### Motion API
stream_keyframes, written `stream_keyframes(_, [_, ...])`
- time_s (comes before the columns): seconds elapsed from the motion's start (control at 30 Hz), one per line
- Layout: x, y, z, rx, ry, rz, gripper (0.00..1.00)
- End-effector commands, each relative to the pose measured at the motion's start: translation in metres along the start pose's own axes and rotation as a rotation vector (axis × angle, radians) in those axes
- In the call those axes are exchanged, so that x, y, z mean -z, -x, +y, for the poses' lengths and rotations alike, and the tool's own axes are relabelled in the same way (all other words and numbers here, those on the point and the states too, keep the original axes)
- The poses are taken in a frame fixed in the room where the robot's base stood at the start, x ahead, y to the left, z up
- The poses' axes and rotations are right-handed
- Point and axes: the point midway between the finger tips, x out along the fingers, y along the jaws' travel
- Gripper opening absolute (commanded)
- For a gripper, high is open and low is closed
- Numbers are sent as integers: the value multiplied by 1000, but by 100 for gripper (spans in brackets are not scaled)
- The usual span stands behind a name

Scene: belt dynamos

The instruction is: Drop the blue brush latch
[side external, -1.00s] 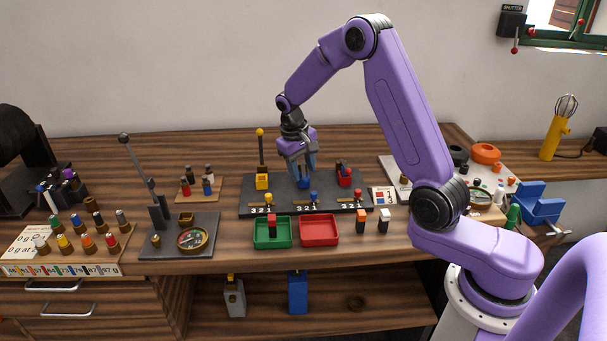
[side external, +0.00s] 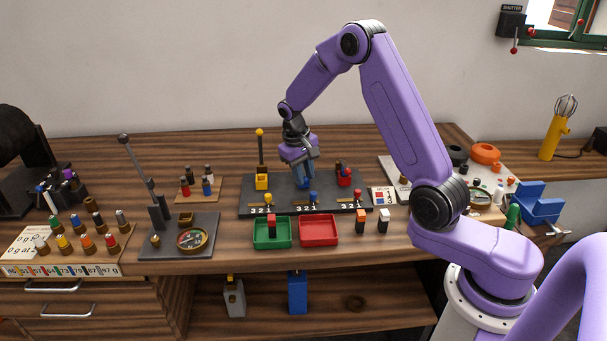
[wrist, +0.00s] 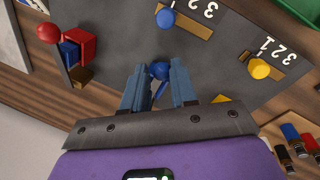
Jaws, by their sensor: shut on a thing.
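The blue brush latch (wrist: 160,72) shows in the wrist view as a blue ball with a thin blue stem below it. My gripper (wrist: 160,76) has its two blue-grey fingers on either side of the ball and is shut on it. In the side view my gripper (side external: 304,184) points down at the middle of the dark base plate (side external: 325,203), low over the blue station. There the fingers hide the latch and most of the blue holder.
The yellow latch (side external: 260,133) stands upright at the left. The red latch (wrist: 48,33) lies low by its red holder (wrist: 80,47). A blue slider knob (side external: 314,197) sits in front of my gripper. Green (side external: 258,242) and red (side external: 319,242) trays stand nearer the table edge.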

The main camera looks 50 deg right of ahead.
Motion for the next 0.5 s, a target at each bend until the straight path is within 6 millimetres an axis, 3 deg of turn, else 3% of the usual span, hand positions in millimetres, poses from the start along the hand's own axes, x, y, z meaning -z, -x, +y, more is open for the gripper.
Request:
stream_keyframes(0.33, [13,31,8,67,32,-78,0])
stream_keyframes(0.5, [18,38,13,66,31,-72,0])
